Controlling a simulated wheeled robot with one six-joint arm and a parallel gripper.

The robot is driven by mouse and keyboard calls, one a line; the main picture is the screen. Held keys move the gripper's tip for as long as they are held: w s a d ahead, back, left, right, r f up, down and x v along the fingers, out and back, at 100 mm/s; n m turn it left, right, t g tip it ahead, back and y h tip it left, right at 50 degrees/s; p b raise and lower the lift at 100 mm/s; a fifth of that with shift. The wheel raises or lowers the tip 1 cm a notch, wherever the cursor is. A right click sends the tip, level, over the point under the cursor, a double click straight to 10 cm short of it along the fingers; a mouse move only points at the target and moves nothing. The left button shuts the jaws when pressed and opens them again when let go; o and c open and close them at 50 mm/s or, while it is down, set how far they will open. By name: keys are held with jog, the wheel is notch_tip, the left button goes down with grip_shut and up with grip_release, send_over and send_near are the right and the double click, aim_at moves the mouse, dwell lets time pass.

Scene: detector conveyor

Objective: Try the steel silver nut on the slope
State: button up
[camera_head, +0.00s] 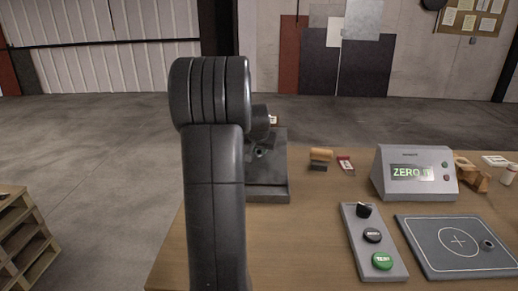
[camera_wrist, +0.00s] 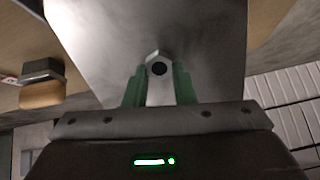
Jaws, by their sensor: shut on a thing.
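The silver nut (camera_wrist: 157,64), with a dark round hole, shows in the wrist view between the green fingertips of my gripper (camera_wrist: 158,84). My gripper is shut on it. The smooth grey slope (camera_wrist: 98,38) fills the picture behind the nut; whether the nut touches it I cannot tell. In the head view, the slope (camera_head: 280,165) stands at the left part of the table, partly hidden behind my dark arm. My gripper cannot be made out clearly there.
On the wooden table (camera_head: 310,235) stand a display box (camera_head: 412,172) reading "ZERO", a button panel (camera_head: 374,242), and a flat plate (camera_head: 455,262) with a cross mark and a small dark ring (camera_head: 487,245). Small blocks (camera_head: 320,158) lie right of the slope. Pallets (camera_head: 20,235) stand left.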

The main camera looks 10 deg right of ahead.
jog(key=o, duration=1)
jog(key=shift+o, duration=0.2)
jog(key=v, duration=1.4)
jog(key=shift+w+f, duration=0.1)
jog(key=x, duration=1.3)
jog(key=shift+f, duration=0.2)
jog(key=shift+w+r, duration=0.1)
jog(key=shift+r, duration=0.1)
jog(key=shift+p+v, duration=0.3)
jog(key=shift+v, duration=0.5)
